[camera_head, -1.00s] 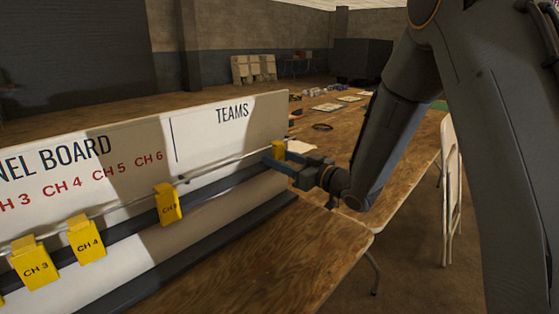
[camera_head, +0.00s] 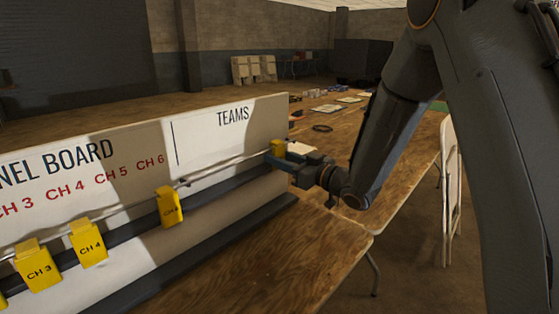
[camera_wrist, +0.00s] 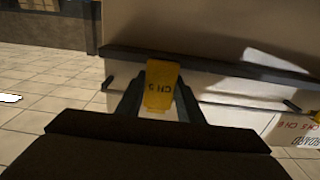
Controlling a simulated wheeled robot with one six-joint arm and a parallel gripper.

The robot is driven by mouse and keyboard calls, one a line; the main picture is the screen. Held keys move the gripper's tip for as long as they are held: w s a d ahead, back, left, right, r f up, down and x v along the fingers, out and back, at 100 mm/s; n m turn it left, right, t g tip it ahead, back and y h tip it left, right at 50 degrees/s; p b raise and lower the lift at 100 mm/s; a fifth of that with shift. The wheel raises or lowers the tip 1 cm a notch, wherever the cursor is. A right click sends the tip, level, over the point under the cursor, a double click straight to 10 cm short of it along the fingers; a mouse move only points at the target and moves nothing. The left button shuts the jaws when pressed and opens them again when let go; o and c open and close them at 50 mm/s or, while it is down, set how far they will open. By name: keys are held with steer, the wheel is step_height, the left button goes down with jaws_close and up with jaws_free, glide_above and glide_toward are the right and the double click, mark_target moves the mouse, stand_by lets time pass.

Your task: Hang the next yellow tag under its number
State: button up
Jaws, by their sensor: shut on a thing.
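My gripper (camera_head: 280,160) is shut on a yellow tag (camera_head: 277,147) at the right end of the board, close to the rail's end. In the wrist view the held tag (camera_wrist: 160,85) sits between the fingers and appears to read CH 5, upside down. The white channel board (camera_head: 215,165) has red numbers and a thin rail (camera_head: 225,168). On the rail hang a CH 3 tag (camera_head: 38,268), a CH 4 tag (camera_head: 88,243) and, below the number CH 6, another yellow tag (camera_head: 170,207) with unclear print. Between the last two the rail below CH 5 (camera_head: 110,177) is bare.
The board stands on a wooden table (camera_head: 265,260) with a clear front area. Papers (camera_head: 328,107) and a dark ring (camera_head: 322,128) lie farther back. A folding chair (camera_head: 450,185) stands at the right. A dark ledge (camera_head: 215,235) runs along the board's foot.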

steer(key=shift+r, duration=0.4)
steer(key=p+v, duration=0.3)
steer(key=v, duration=0.7)
stand_by(0.8)
